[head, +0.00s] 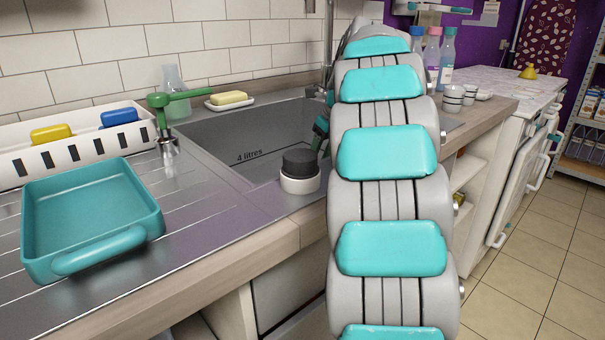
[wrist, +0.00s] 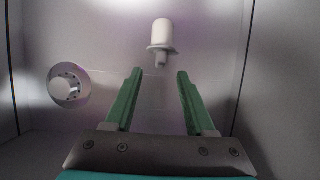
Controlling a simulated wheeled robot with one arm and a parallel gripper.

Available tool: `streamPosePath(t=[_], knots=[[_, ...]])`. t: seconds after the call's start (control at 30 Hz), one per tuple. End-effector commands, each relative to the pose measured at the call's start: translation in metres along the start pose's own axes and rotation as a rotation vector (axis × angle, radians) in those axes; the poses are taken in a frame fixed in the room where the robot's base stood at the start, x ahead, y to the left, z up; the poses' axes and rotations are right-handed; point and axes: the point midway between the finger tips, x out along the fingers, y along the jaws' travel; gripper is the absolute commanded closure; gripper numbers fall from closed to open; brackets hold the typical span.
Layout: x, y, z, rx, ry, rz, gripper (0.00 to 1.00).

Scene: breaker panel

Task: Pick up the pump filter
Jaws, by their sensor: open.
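In the wrist view a white rounded cylinder with a flange and a short narrow stub (wrist: 162,36) lies on the grey basin surface; it looks like the pump filter. My gripper (wrist: 160,73) is open, its two green fingers apart with nothing between them. The stub points toward the gap, and the piece appears just beyond the fingertips, not between them. In the head view my arm hides most of the gripper; only a bit of green shows over the sink (head: 215,132). The white piece is hidden there.
A dark-topped white cylinder (head: 299,172) stands at the sink's front edge.

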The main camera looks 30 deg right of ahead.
Motion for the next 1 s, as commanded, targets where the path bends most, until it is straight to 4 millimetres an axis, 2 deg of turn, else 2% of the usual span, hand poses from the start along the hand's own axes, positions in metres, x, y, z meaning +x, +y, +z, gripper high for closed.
streamPosePath(t=[0.17, 0.47, 0.7, 1.0], knots=[[0.013, 0.000, 0.000, 0.001, 0.004, 0.001, 0.45], [0.052, 0.000, 0.003, -0.001, 0.002, 0.000, 0.45], [0.056, -0.001, 0.003, -0.001, 0.000, -0.003, 0.45], [0.055, -0.001, 0.003, -0.002, 0.000, -0.003, 0.78]])
